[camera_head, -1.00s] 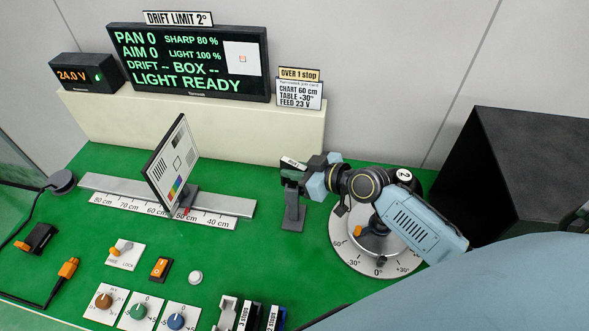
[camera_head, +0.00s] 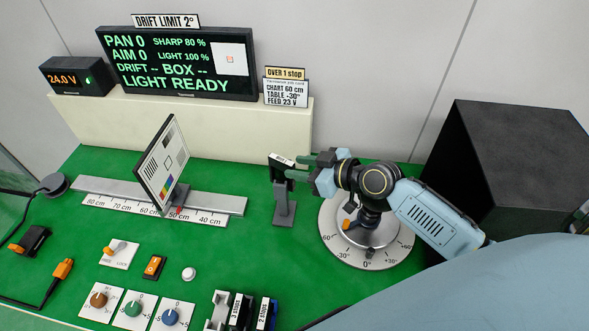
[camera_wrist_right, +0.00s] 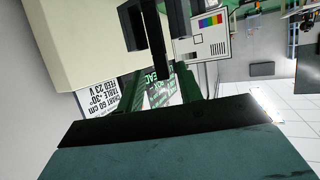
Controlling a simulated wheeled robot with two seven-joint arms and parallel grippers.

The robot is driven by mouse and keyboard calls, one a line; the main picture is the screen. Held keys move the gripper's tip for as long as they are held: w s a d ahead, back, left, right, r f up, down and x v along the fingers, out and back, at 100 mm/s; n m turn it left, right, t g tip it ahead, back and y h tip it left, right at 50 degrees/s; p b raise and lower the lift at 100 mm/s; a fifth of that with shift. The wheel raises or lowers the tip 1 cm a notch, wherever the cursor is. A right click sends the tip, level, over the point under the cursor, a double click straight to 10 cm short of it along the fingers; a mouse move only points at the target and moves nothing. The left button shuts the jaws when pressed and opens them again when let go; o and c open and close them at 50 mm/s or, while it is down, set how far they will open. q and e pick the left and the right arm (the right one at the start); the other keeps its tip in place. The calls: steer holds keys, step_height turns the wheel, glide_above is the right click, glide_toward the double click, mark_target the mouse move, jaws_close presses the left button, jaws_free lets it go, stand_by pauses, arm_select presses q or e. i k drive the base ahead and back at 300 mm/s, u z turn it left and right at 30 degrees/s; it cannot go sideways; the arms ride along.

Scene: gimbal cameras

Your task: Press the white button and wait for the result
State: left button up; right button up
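The round white button (camera_head: 188,273) sits on the green table, right of the orange rocker switch (camera_head: 154,266); nothing touches it. The black display (camera_head: 180,90) reads PAN 0, AIM 0, SHARP 80 %, LIGHT 100 %, DRIFT --, BOX --, LIGHT READY. My right gripper (camera_head: 305,165) is beside a grey stand (camera_head: 285,205) holding a dark labelled filter (camera_head: 283,160). In the wrist view its green fingers (camera_wrist_right: 158,90) are spread, with the dark filter parts (camera_wrist_right: 158,55) beyond and between them. Whether they touch is unclear. My left gripper is out of view.
A test chart (camera_head: 163,165) stands on the scale rail (camera_head: 215,202). A round turntable (camera_head: 366,252) lies under my right arm, and a black box (camera_head: 510,150) stands at right. Knobs (camera_head: 134,308) and labelled filters (camera_head: 240,312) line the front. Green table between stand and button is clear.

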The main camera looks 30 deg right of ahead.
mark_target(188, 274)
steer(key=z, duration=0.05)
steer(key=k, duration=2.1)
